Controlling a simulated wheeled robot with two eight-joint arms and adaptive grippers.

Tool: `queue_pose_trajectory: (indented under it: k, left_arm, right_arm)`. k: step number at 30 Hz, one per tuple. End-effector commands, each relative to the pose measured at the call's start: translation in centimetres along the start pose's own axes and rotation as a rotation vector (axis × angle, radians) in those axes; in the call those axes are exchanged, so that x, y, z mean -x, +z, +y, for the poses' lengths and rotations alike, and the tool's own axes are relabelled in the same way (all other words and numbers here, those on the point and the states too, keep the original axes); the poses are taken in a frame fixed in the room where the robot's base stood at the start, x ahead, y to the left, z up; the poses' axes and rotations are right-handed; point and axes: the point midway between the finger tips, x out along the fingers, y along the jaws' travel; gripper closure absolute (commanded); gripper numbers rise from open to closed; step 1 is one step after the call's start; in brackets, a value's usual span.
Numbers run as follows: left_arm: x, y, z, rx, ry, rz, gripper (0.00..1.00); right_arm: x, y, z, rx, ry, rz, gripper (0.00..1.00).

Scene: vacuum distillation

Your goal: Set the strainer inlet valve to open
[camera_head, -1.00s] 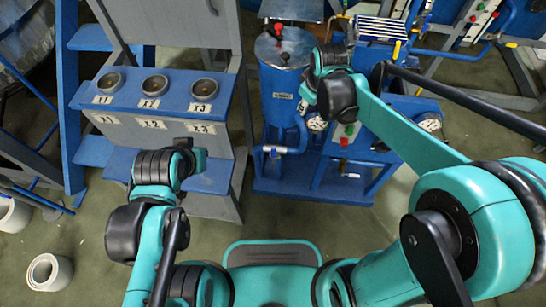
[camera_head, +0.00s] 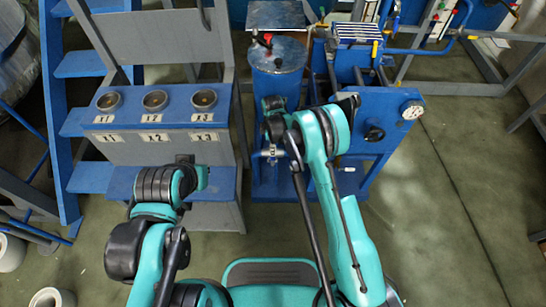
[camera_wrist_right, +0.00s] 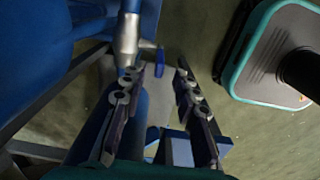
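The blue strainer tank (camera_head: 278,82) stands upright at centre in the head view. A small metal valve (camera_head: 270,153) sits low at its front, close to my right arm. In the right wrist view, a silver valve body (camera_wrist_right: 127,42) with a blue lever (camera_wrist_right: 153,55) lies just beyond my right gripper (camera_wrist_right: 160,72). The gripper's two fingers are apart and empty, with the lever near the left fingertip. Contact cannot be told. In the head view the right fingertips are hidden by the arm. My left gripper (camera_head: 190,164) is in front of the grey-blue bench, its fingers unclear.
The bench (camera_head: 170,115) with several round cups is on the left, beside blue steps (camera_head: 92,64). A blue equipment frame with a gauge (camera_head: 412,111) stands right of the tank. Open green floor (camera_head: 455,200) lies at the right.

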Motion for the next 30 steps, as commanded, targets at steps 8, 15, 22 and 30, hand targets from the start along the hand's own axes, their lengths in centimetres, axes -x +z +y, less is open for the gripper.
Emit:
queue_pose_trajectory:
  k: [8,15,22,30]
  left_arm:
    - [-1.8,1.3,0.0,0.000,0.000,0.000,1.00]
    - [-2.2,1.6,0.0,0.000,0.000,0.000,1.00]
    - [-2.1,1.5,0.0,0.000,0.000,0.000,1.00]
    - [-2.1,1.5,0.0,0.000,0.000,0.000,1.00]
  right_arm:
    - [-4.9,0.0,0.0,-0.002,0.001,0.000,0.70]
    - [-6.3,0.0,0.0,-0.003,0.001,0.000,0.70]
    - [-6.2,0.0,0.0,-0.003,0.001,0.000,0.72]
    - [-6.2,0.0,0.1,-0.003,0.002,0.000,1.00]
